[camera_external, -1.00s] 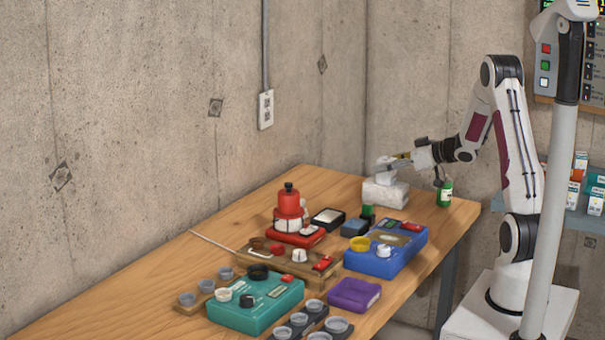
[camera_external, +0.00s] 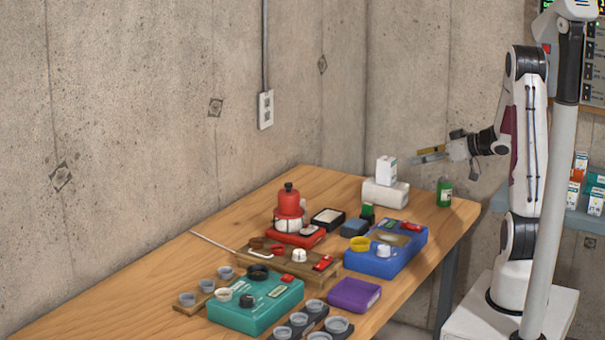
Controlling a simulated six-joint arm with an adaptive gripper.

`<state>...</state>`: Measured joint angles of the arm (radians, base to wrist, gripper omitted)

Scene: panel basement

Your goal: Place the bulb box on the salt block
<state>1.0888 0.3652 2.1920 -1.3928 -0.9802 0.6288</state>
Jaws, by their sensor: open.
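The bulb box (camera_external: 387,170) is a small white box with faint markings. It stands upright on top of the salt block (camera_external: 385,194), a whitish block lying on the far right part of the wooden table. My gripper (camera_external: 415,155) is open and empty. It is to the right of the bulb box, apart from it, with its fingers pointing left toward it. Nothing hides the front of the box or the block.
A green bottle (camera_external: 444,192) stands right of the salt block near the table edge. A blue case (camera_external: 386,252), a red lantern-like item (camera_external: 289,209), a teal case (camera_external: 256,302) and a purple box (camera_external: 354,294) crowd the nearer table. The left table surface is mostly clear.

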